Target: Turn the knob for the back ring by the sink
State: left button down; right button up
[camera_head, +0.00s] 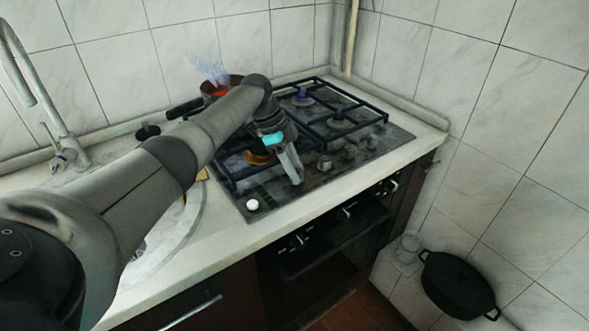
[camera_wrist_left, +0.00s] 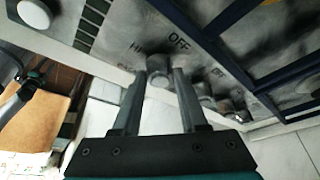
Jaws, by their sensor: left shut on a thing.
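My left gripper (camera_head: 296,178) reaches down over the front of the hob (camera_head: 400,136). In the left wrist view its two fingers (camera_wrist_left: 158,78) stand on either side of a grey knob (camera_wrist_left: 158,66) and are shut on it. This knob is the one nearest the sink end of the row; "OFF" and "HI" marks show beside it. It is hidden behind the gripper in the head view. More knobs (camera_head: 325,163) sit to its right. A pan (camera_head: 222,84) with orange-red contents and pale blue wisps above it stands at the back left ring. My right gripper is not in view.
A white button (camera_head: 252,204) is left of the gripper on the hob. Dark pan supports (camera_head: 345,118) rise behind the knobs. The sink and tap (camera_head: 62,140) are at the left. A black pot (camera_head: 458,284) stands low at the right.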

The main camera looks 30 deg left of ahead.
pick_arm(q)
jog(key=shift+c, duration=2.2)
grip_release()
jog(key=p+v, duration=0.2)
jog(key=v, duration=1.3)
jog(key=shift+p, duration=0.3)
jog(key=shift+s+a, duration=0.1)
jog(key=shift+s, duration=0.05)
